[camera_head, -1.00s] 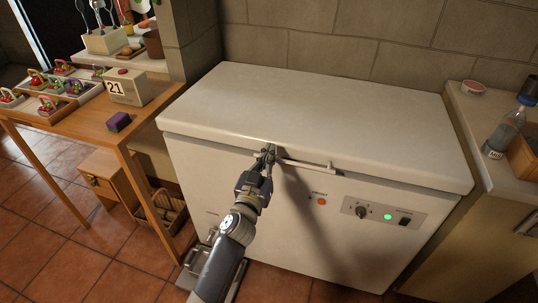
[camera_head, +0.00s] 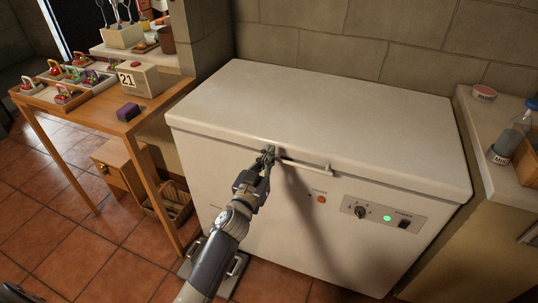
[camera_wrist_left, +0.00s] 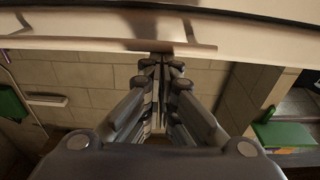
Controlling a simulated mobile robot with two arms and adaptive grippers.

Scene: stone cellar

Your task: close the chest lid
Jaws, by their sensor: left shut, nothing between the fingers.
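The chest is a white chest freezer (camera_head: 290,215) against the stone wall. Its lid (camera_head: 320,110) lies down over the body, with no clear gap along the front edge in the head view. A pale bar handle (camera_head: 305,166) runs along the front below the lid edge; a bar also crosses the left wrist view (camera_wrist_left: 100,44). My left gripper (camera_head: 269,151) is shut and empty, its fingertips at the handle's left end, just under the lid edge. I cannot tell whether they touch it. Its shut fingers also show in the wrist view (camera_wrist_left: 162,62).
A counter (camera_head: 485,125) with a bottle (camera_head: 508,143) is close on the right. Tiled floor (camera_head: 75,255) is clear at front left.

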